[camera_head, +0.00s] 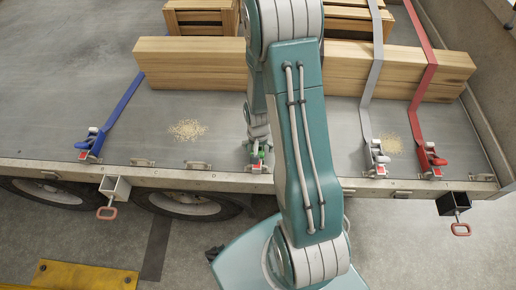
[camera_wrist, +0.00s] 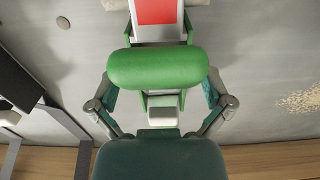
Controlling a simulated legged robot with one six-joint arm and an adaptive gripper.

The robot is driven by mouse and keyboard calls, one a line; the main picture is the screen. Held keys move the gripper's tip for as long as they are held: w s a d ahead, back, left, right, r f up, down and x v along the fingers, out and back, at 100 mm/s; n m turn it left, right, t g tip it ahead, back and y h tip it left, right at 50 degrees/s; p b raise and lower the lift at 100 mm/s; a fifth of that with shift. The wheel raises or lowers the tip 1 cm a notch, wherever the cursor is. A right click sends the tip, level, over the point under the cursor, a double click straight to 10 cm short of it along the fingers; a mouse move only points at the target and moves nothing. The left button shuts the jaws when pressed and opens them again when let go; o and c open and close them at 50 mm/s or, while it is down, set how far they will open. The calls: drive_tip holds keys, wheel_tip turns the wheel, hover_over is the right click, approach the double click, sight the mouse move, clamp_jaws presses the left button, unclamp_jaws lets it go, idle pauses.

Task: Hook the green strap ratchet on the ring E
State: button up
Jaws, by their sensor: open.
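The green strap ratchet (camera_wrist: 158,68) shows large in the wrist view, its rounded green handle nearest to me and a red-and-white part beyond it. My gripper (camera_wrist: 160,92) is open, one finger on each side of the handle; I cannot tell whether they touch it. In the head view the green ratchet (camera_head: 256,154) is small, at the trailer's near edge just below my gripper (camera_head: 258,142), and partly hidden by my arm. Several metal rings (camera_head: 198,165) line that edge. No letters are readable, so I cannot tell which is ring E.
Blue (camera_head: 93,142), grey (camera_head: 376,156) and red (camera_head: 430,158) strap ratchets sit along the same edge. A long wooden beam (camera_head: 190,64) lies across the bed, with wooden crates (camera_head: 200,17) behind. The bed between the blue ratchet and my gripper is clear apart from sawdust (camera_head: 188,130).

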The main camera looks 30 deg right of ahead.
wheel_tip(320, 180, up, 12)
drive_tip(key=shift+f, duration=0.15)
idle(0.3)
drive_tip(key=s+a+r+n+t, duration=0.2)
drive_tip(key=s+a+r, duration=0.1)
drive_tip(key=r, duration=0.5)
drive_tip(key=s+a+r+n+t, duration=0.1)
drive_tip(key=s+a+r, duration=0.3)
drive_tip(key=r, duration=0.4)
drive_tip(key=s+a+r+n+t, duration=0.2)
drive_tip(key=s+r, duration=0.3)
drive_tip(key=r, duration=0.3)
drive_tip(key=shift+s+a+n+t, duration=0.25)
drive_tip(key=shift+a+n+t, duration=0.05)
drive_tip(key=shift+a+n, duration=0.6)
